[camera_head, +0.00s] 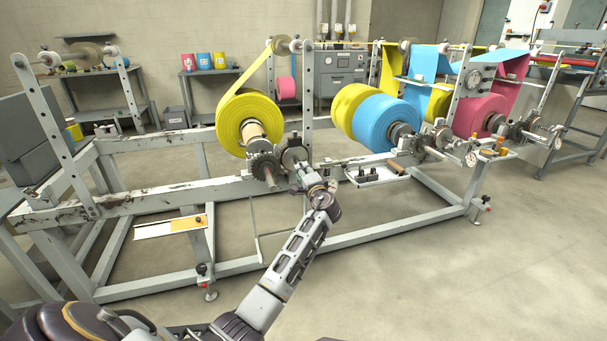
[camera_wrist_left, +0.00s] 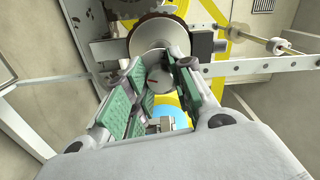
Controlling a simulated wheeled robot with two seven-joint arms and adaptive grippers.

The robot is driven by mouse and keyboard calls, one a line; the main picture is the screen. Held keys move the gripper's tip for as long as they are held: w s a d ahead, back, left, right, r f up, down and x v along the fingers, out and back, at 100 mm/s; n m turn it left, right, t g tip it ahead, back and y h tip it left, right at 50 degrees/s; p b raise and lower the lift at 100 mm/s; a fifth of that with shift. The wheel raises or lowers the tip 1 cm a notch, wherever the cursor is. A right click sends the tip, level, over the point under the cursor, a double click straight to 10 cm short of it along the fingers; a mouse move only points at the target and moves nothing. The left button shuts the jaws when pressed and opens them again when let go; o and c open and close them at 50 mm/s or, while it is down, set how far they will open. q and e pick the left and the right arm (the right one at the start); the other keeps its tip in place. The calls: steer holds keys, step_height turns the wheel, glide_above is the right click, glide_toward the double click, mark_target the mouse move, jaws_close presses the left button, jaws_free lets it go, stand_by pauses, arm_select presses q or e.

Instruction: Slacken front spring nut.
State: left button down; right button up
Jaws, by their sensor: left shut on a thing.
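My left gripper (camera_head: 303,178) reaches up to the brake side of the yellow roll's spindle in the head view. In the left wrist view its green-padded fingers (camera_wrist_left: 160,73) are closed on a small round grey nut with a red mark (camera_wrist_left: 157,82), which I take as the front spring nut. A pale disc (camera_wrist_left: 157,38) sits just behind the nut, with a dark toothed wheel beyond it. In the head view the nut is too small and too covered by the gripper to make out. My right gripper is not in view.
The yellow roll (camera_head: 246,120) hangs on the grey frame beside a toothed wheel (camera_head: 264,165) and an upright post (camera_head: 308,95). Blue (camera_head: 375,125) and pink (camera_head: 475,117) rolls stand to the right. A small tool tray (camera_head: 375,176) lies right of the gripper. The front floor is clear.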

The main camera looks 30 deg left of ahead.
arm_select(q)
steer(key=shift+f, duration=0.15)
steer(key=c, duration=1.2)
jaws_free()
steer(key=shift+s+d, duration=0.1)
steer(key=v, duration=1.1)
steer(key=shift+s+d, duration=0.25)
steer(key=shift+d, duration=0.05)
